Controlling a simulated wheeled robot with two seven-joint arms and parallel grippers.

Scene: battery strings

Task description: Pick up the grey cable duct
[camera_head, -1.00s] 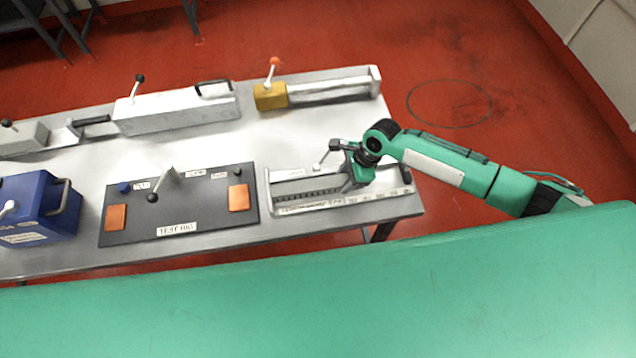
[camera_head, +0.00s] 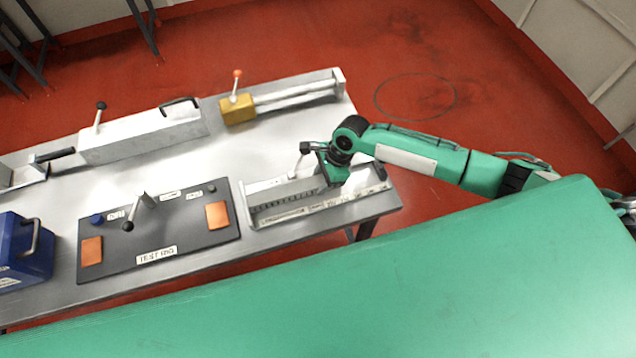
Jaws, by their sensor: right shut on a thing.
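The grey cable duct (camera_head: 284,205) is a long slotted strip at the right front of the steel table, lying along a pale labelled tray (camera_head: 318,207). My right gripper (camera_head: 326,178) reaches in from the right and is down at the duct, shut on it. The wrist hides the fingertips and part of the duct. I cannot tell whether the duct is clear of the tray. My left gripper is not in view.
The dark test rig board (camera_head: 160,238) lies just left of the tray. A blue box (camera_head: 22,262) stands at far left. A white lever box (camera_head: 142,137) and a yellow block with rails (camera_head: 238,109) stand along the back. The table's middle is clear.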

